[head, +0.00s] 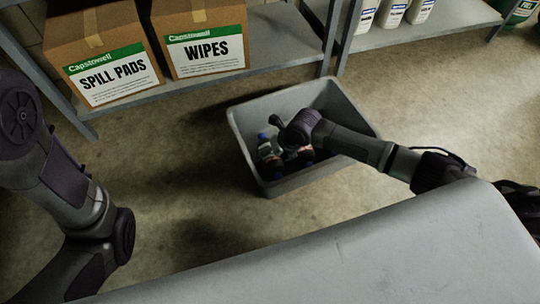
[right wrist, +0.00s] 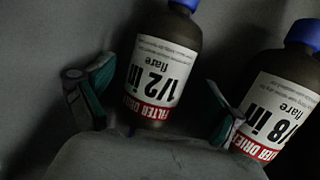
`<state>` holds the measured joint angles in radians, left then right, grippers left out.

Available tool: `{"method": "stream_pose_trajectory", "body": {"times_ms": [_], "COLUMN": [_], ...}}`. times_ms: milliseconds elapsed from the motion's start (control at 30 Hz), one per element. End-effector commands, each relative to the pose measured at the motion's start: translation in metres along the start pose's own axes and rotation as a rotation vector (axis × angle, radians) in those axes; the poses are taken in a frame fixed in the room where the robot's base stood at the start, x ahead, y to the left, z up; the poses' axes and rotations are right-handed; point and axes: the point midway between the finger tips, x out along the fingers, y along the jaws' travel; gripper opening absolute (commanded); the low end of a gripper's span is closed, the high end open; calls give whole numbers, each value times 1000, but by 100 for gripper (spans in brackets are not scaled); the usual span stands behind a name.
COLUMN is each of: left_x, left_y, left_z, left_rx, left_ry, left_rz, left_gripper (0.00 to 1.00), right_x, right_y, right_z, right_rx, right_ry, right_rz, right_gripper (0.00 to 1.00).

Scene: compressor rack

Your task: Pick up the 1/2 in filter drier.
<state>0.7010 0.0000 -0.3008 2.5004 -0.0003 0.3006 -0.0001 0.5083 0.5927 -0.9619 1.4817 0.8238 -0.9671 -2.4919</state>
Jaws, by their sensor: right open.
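The 1/2 in filter drier (right wrist: 165,62) is a dark cylinder with a blue cap and a white and red label, upside down in the right wrist view. My right gripper (right wrist: 160,84) is open, with one finger on each side of its label end. I cannot tell whether the fingers touch it. In the head view my right arm reaches into a grey bin (head: 312,177), and the gripper is mostly hidden by the wrist. Driers (head: 268,150) show in the bin beside it, their labels unreadable there. My left arm is at the left, its gripper out of view.
A second drier, labelled "/8 in" with its first digit covered (right wrist: 280,100), lies close to my right finger in the wrist view. A shelf with a spill pads box (head: 108,75) and a wipes box (head: 205,52) stands behind the bin. Floor left of the bin is clear.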

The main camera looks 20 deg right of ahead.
Motion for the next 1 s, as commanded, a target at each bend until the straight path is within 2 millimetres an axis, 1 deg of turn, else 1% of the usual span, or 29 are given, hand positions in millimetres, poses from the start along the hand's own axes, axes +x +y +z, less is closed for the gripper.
{"method": "stream_pose_trajectory", "body": {"times_ms": [367, 400, 900, 1000], "left_x": [0, 0, 0, 0], "left_y": [0, 0, 0, 0], "left_z": [0, 0, 0, 0], "left_rx": [0, 0, 0, 1], "left_ry": [0, 0, -1, -1], "left_rz": [0, 0, 0, 0], "left_gripper": [40, 40, 40, 40], "right_x": [2, 2, 2, 1], "right_y": [0, 0, -1, -1], "right_z": [0, 0, -1, 0], "right_rx": [0, 0, 0, 0], "right_ry": [0, 0, 0, -2], "right_rz": [0, 0, -1, 0], "right_gripper": [93, 91, 9, 9]}}
